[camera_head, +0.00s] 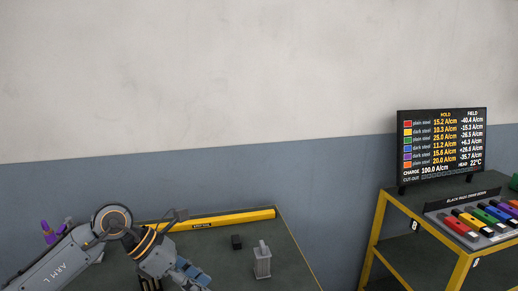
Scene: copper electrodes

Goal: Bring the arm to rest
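My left arm (60,264), marked "ARM L", comes in from the lower left. It bends at a round joint and runs down to the right over the dark table (287,251). My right arm and gripper do not show.
The table holds a yellow bar (235,218), a small black block (237,242) and a grey block-shaped object (262,262). Purple pieces (48,232) show at far left. At right, a yellow-framed cart (408,207) carries a display board (440,145) and several coloured bars (459,226).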

